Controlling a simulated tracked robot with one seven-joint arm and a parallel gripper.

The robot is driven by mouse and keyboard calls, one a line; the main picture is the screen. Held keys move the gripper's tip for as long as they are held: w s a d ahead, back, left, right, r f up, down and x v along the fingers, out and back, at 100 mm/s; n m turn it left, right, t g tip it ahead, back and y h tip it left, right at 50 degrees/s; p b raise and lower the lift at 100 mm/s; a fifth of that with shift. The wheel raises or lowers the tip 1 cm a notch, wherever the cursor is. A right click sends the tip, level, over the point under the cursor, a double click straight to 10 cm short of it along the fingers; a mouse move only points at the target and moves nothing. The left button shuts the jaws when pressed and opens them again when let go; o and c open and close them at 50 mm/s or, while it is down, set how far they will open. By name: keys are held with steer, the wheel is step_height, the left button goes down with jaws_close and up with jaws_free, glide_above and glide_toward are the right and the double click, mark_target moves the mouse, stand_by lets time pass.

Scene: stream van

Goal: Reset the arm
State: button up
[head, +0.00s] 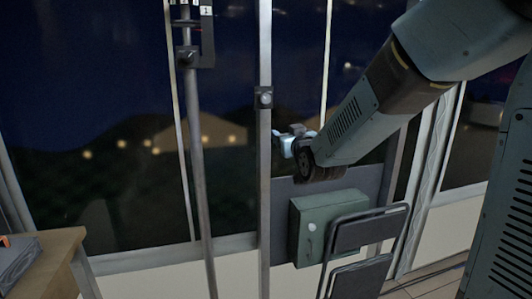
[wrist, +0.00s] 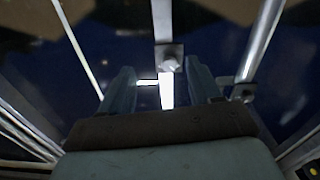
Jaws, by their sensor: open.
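My arm reaches in from the upper right in the head view, its forearm angled down to the left. My gripper is mostly hidden behind the wrist end of the arm in that view. In the wrist view my gripper (wrist: 165,88) shows two bluish fingers standing apart, with nothing held between them. Beyond the gap are a metal post (wrist: 162,22) and a small bracket with a pale knob (wrist: 169,62). I cannot tell how far they are from the fingertips.
Two upright metal posts (head: 197,150) (head: 264,190) stand before dark windows. A green box (head: 311,226) is mounted low on a grey panel. A folded black step stool (head: 368,236) stands beside it. A wooden desk (head: 55,258) is at lower left.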

steer(key=s+d+f+m+g+h, duration=0.1)
steer(key=s+d+g, duration=0.3)
steer(key=s, duration=0.6)
steer(key=s+d+f+m+g+h, duration=0.2)
steer(key=s+d+g, duration=0.2)
steer(key=s+d, duration=0.3)
steer(key=s+d+f+m+g+h, duration=0.1)
steer(key=s+d+g, duration=0.3)
steer(key=s, duration=1)
steer(key=shift+d+f+h, duration=0.35)
steer(key=shift+d+h, duration=0.05)
steer(key=shift+d, duration=0.65)
steer(key=shift+c, duration=0.3)
